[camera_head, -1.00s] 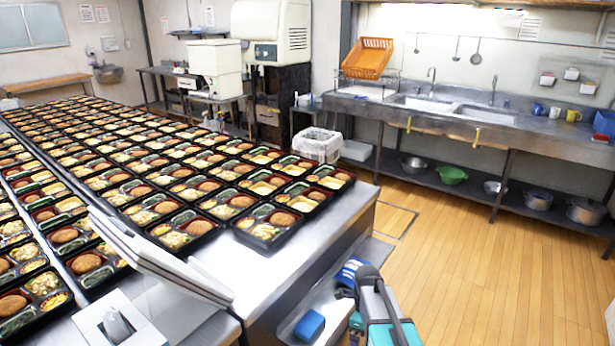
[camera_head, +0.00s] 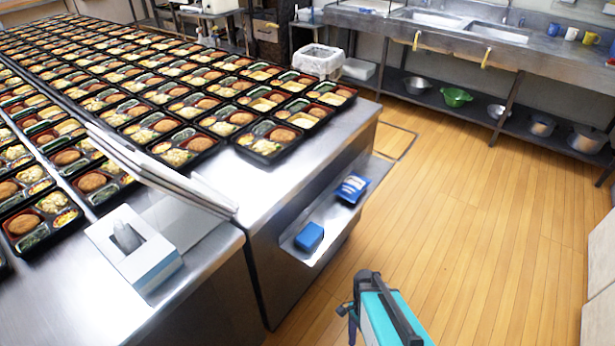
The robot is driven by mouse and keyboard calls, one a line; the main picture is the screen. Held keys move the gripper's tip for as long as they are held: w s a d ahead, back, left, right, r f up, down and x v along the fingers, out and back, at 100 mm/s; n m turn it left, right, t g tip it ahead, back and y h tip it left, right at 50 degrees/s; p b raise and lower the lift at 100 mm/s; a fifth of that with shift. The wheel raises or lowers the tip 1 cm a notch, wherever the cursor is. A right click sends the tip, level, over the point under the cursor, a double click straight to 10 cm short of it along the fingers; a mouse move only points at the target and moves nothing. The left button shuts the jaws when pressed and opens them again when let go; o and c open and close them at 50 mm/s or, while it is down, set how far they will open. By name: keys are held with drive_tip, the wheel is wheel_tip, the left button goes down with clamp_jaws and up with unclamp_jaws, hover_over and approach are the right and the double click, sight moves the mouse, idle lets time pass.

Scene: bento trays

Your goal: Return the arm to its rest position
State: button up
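Part of my arm, teal and dark grey (camera_head: 388,312), shows at the bottom of the picture, right of the steel table. It is over the wooden floor and apart from the table's side. A small dark part shows at its left edge, too small to make out. My gripper's fingers are not visible, so I cannot see whether anything is held.
The steel table (camera_head: 290,178) carries many bento trays (camera_head: 268,138), a stack of long flat pale pieces (camera_head: 160,172) and a white box (camera_head: 133,250). Its side shelf holds a blue packet (camera_head: 352,188) and a blue block (camera_head: 309,237). Floor (camera_head: 480,210) at right is clear.

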drive_tip(key=s+f+n, duration=0.1)
drive_tip(key=n, duration=0.3)
drive_tip(key=s+n, duration=0.2)
drive_tip(key=n, duration=0.3)
drive_tip(key=s+f+n+t, duration=0.1)
drive_tip(key=s+n, duration=0.1)
drive_tip(key=n, duration=0.3)
drive_tip(key=shift+a+f, duration=0.1)
drive_tip(key=shift+f, duration=0.2)
